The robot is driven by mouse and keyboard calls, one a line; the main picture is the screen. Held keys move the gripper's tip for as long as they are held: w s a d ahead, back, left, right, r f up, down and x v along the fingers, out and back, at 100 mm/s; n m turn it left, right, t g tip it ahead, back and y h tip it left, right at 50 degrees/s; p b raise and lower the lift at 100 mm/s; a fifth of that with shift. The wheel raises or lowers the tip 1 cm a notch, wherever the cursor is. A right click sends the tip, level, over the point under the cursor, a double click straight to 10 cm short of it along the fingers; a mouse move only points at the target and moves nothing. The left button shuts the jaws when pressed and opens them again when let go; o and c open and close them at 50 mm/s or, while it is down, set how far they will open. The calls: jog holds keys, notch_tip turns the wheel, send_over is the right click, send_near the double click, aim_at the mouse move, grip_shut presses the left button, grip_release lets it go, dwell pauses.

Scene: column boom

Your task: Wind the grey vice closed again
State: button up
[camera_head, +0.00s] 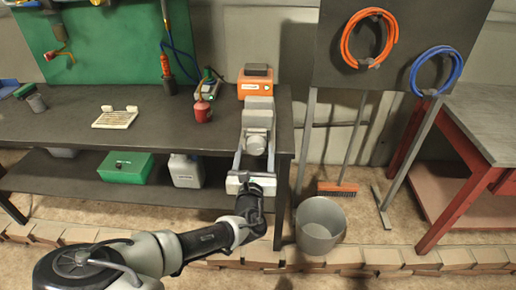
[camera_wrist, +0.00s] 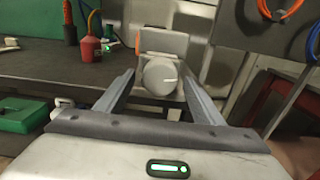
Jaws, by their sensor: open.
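The grey vice (camera_head: 259,112) sits at the right end of the dark workbench. It also shows in the wrist view (camera_wrist: 165,42). Its round grey knob (camera_head: 256,145) faces me and carries a pale line, seen in the wrist view on the knob (camera_wrist: 160,76), pointing roughly right. My gripper (camera_head: 257,138) is open, with one finger on each side of the knob. In the wrist view the fingers (camera_wrist: 160,82) flank the knob with gaps visible at both sides. Whether the fingertips touch anything is unclear. The vice's jaw gap is not clearly visible.
An orange box (camera_head: 255,87) stands behind the vice. A red bottle (camera_head: 202,110) is left of it on the workbench (camera_head: 60,135). A grey bucket (camera_head: 319,225) stands on the floor at right. A dark panel with hose coils rises behind.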

jog(key=c, duration=1)
jog(key=shift+c, duration=0.2)
jog(key=shift+m, duration=0.3)
